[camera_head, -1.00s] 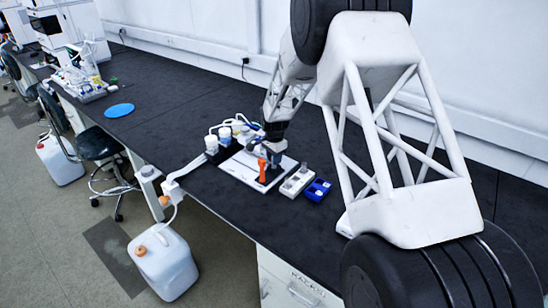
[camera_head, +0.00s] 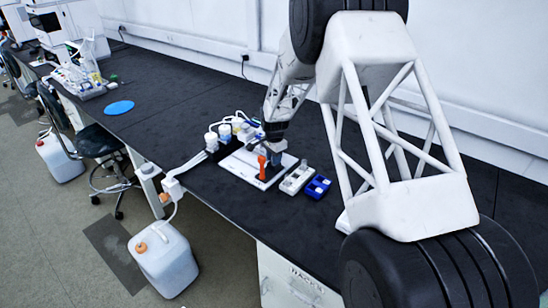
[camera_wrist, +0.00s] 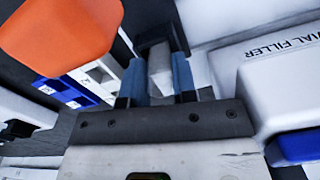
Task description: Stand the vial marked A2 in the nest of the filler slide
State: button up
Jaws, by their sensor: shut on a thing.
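My gripper (camera_wrist: 155,82) is shut on a pale, whitish vial (camera_wrist: 160,72) between its two blue fingers in the wrist view. The vial's mark cannot be read. A dark block (camera_wrist: 153,32) lies just beyond the fingertips; I cannot tell whether it is the slide's nest or whether the vial touches it. The filler (camera_wrist: 280,75), a white box lettered "IAL FILLER", stands on the right. In the head view my gripper (camera_head: 275,143) is low over the white base board (camera_head: 240,170), behind an orange upright part (camera_head: 262,165). The vial cannot be made out there.
The orange part (camera_wrist: 62,35) is close on the left in the wrist view. A grey-white rack (camera_head: 297,179) and a blue tray (camera_head: 317,188) sit right of the board. Several capped bottles (camera_head: 224,132) stand behind it. The bench left of them is mostly clear.

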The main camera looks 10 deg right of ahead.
jog(key=o, duration=1)
jog(key=shift+r, duration=0.2)
jog(key=shift+r, duration=3.75)
jog(key=shift+r, duration=0.15)
